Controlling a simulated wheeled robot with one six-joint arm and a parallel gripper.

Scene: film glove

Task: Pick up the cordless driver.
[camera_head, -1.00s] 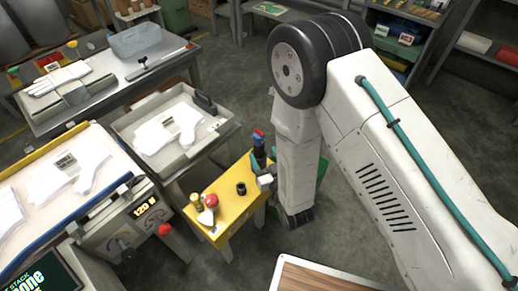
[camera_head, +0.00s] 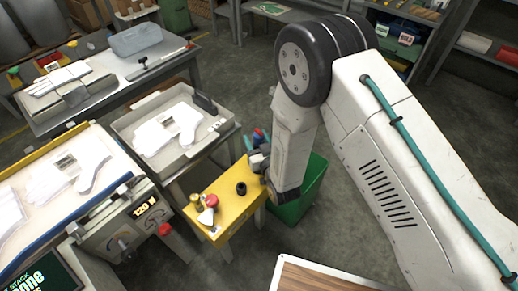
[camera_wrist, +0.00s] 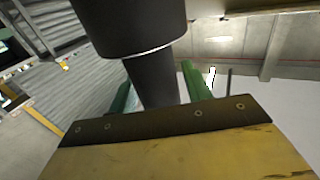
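The cordless driver (camera_head: 258,134) stands at the back right corner of a small yellow stand (camera_head: 222,203). Its red and blue top shows in the head view; the rest is mostly hidden by my gripper (camera_head: 259,160). In the wrist view, the driver's dark upright body (camera_wrist: 150,78) is close in front of the camera, between the two green fingers of my gripper (camera_wrist: 160,85). A narrow light gap shows between the driver and the right finger. The gripper looks open around the driver; its lower part is hidden behind the gripper's yellow and dark plate.
A black cup-like piece (camera_head: 241,188), a red-topped item (camera_head: 211,201) and other small items stand on the yellow stand. A green bin (camera_head: 300,208) is right beside it. A grey tray table with white gloves (camera_head: 170,132) stands behind left. Floor at right is open.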

